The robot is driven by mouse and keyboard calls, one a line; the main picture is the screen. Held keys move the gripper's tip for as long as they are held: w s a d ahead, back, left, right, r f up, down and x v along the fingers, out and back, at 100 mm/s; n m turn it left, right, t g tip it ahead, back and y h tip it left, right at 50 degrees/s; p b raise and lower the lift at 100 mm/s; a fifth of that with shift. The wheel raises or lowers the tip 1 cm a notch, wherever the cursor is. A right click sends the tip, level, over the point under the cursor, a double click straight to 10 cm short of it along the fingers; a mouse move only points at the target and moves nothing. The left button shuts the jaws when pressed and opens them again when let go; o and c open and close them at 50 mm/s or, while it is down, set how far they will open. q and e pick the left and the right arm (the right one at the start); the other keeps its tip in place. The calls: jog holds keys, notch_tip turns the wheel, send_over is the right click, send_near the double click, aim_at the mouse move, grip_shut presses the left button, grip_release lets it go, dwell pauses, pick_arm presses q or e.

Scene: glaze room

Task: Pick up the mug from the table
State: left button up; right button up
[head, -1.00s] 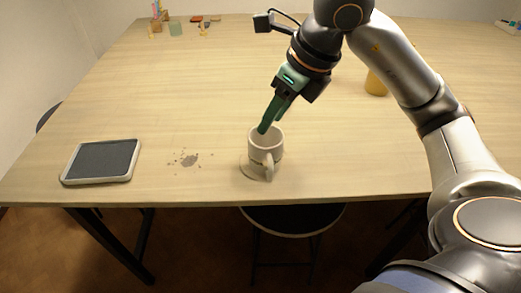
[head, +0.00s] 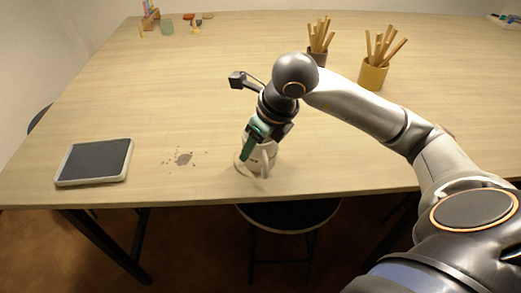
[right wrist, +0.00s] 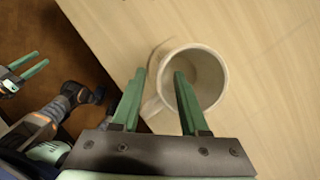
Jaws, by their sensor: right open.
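The white mug (head: 271,155) stands upright near the table's front edge, its handle toward the front, partly hidden by my right gripper (head: 247,150). In the right wrist view, the mug (right wrist: 215,75) shows from above. My right gripper (right wrist: 160,75) is open there, one finger over the mug's opening and the other just outside the rim on the handle side. Whether the fingers touch the mug cannot be told. My left gripper (right wrist: 28,68) shows at the left edge of the right wrist view, its fingers apart and empty, away from the mug.
A dark-topped tablet-like slab (head: 95,162) lies at the left of the table (head: 200,80). Grey crumbs (head: 184,158) lie between it and the mug. A yellow cup of sticks (head: 373,75) and a dark one (head: 318,55) stand behind my right arm. A stool (head: 288,214) is below the front edge.

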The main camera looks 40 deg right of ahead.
jog(key=shift+f, duration=0.2)
grip_shut()
dwell(1.3)
